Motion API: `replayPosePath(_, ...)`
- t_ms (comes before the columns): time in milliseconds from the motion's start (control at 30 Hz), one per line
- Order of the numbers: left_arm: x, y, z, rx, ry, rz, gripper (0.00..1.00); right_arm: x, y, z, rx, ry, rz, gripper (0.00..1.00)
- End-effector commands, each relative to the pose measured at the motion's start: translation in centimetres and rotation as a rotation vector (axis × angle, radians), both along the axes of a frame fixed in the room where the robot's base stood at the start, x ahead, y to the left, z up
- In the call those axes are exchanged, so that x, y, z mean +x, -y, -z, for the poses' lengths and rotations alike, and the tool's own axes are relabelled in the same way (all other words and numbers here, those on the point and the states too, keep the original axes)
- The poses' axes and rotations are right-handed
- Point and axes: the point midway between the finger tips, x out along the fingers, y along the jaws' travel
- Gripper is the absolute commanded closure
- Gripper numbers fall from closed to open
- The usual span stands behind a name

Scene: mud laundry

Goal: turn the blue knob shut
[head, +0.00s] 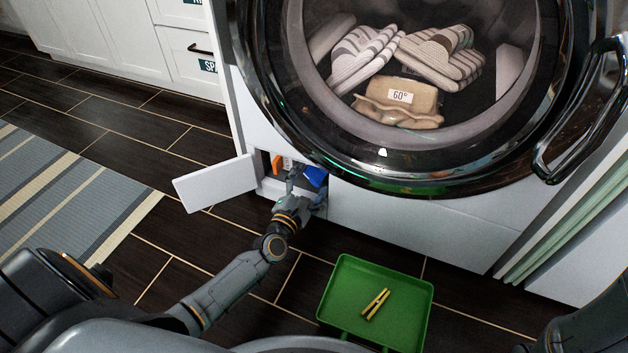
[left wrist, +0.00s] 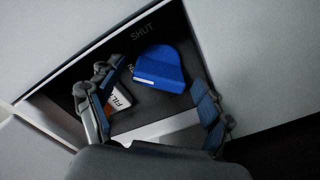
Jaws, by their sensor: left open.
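The blue knob (head: 315,176) sits in a small open compartment low on the front of the washing machine. In the left wrist view the blue knob (left wrist: 160,69) shows between and beyond my fingers, with the word SHUT above it. My left gripper (head: 299,186) is at the compartment opening; in the left wrist view the gripper (left wrist: 158,92) is open, one finger on each side of the knob, with no clear contact. A white label and an orange part (head: 277,164) lie left of the knob, partly hidden by a finger in the left wrist view.
The compartment's white flap (head: 215,183) stands open to the left. The round washer door (head: 420,185) is above, with folded towels behind the glass. A green tray (head: 340,300) with a yellow clothespin (head: 376,304) is on the dark floor. A striped rug (head: 70,195) lies left.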

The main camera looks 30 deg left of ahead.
Motion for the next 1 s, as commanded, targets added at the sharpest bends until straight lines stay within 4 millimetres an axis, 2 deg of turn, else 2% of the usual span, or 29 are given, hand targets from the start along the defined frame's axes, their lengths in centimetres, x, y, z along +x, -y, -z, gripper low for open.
replayPosePath(100,1.4,-0.1,0.1,-0.003,0.0,-0.001,0.21,0.0,0.0,0.6,0.0,0.0,0.0,0.6)
replayPosePath(200,1.9,-0.1,0.1,-0.002,0.0,-0.001,0.21,0.0,0.0,0.8,0.0,0.001,0.0,0.6)
replayPosePath(500,2.1,-0.1,0.0,-0.001,-0.001,0.0,0.21,0.0,0.0,0.7,-0.001,0.001,0.0,0.6)
replayPosePath(567,2.1,-0.1,0.0,-0.001,-0.001,0.0,0.31,0.0,0.0,0.7,-0.001,0.001,0.0,0.6)
replayPosePath(767,2.1,-0.1,0.0,-0.001,-0.001,0.0,0.72,0.0,0.0,0.7,-0.001,0.001,0.0,0.6)
replayPosePath(800,2.1,-0.1,0.0,-0.001,-0.001,0.0,0.75,0.0,0.0,0.7,-0.001,0.001,0.0,0.6)
replayPosePath(1000,2.1,-0.1,0.0,0.012,-0.002,0.0,0.75,0.0,0.0,0.6,-0.001,0.0,0.0,0.6)
